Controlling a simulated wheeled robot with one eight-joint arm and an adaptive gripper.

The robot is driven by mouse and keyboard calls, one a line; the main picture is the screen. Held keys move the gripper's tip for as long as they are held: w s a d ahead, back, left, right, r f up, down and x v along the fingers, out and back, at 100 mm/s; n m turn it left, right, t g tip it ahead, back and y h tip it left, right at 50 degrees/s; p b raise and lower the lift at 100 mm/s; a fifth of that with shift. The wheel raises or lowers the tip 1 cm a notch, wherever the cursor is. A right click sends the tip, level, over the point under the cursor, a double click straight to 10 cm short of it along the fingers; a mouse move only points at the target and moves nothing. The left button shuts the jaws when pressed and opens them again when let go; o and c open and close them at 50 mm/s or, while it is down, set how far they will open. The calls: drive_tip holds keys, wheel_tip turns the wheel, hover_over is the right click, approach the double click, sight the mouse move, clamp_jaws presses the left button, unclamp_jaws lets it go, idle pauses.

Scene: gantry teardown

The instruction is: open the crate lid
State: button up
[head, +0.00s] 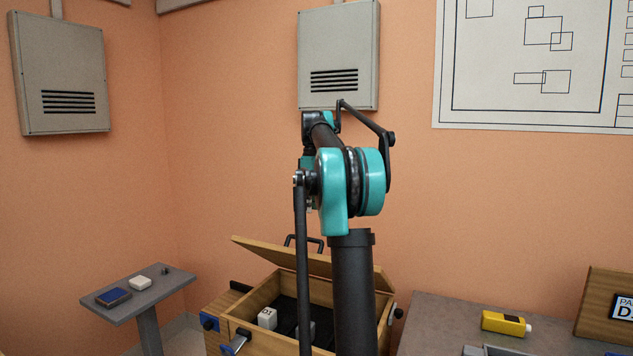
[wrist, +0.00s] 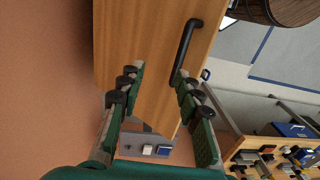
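The wooden crate (head: 266,344) stands low in the middle of the head view, partly behind my arm. Its wooden lid (head: 270,253) is raised at a tilt, and the inside shows below it. A white block (head: 268,318) lies inside. The lid's black handle (head: 303,240) shows past its upper edge. In the wrist view the lid (wrist: 140,45) fills the upper middle, with the handle (wrist: 187,45) on it. My gripper (wrist: 160,71) is open, its fingers apart over the lid. The handle's lower end is close to the right fingertip; I cannot tell whether they touch. The head view hides my gripper.
A small grey stand (head: 140,294) on the left holds a blue box (head: 113,297) and a white piece (head: 140,283). A grey table (head: 430,312) on the right bears a yellow device (head: 506,323) and a wooden sign board (head: 608,293). Orange walls stand behind.

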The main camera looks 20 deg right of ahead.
wheel_tip(320, 180, up, 7)
drive_tip(key=w+d, duration=0.2)
drive_tip(key=shift+w+d, duration=0.25)
drive_tip(key=shift+d, duration=0.05)
idle(0.6)
drive_tip(key=shift+f, duration=0.1)
drive_tip(key=shift+c, duration=0.2)
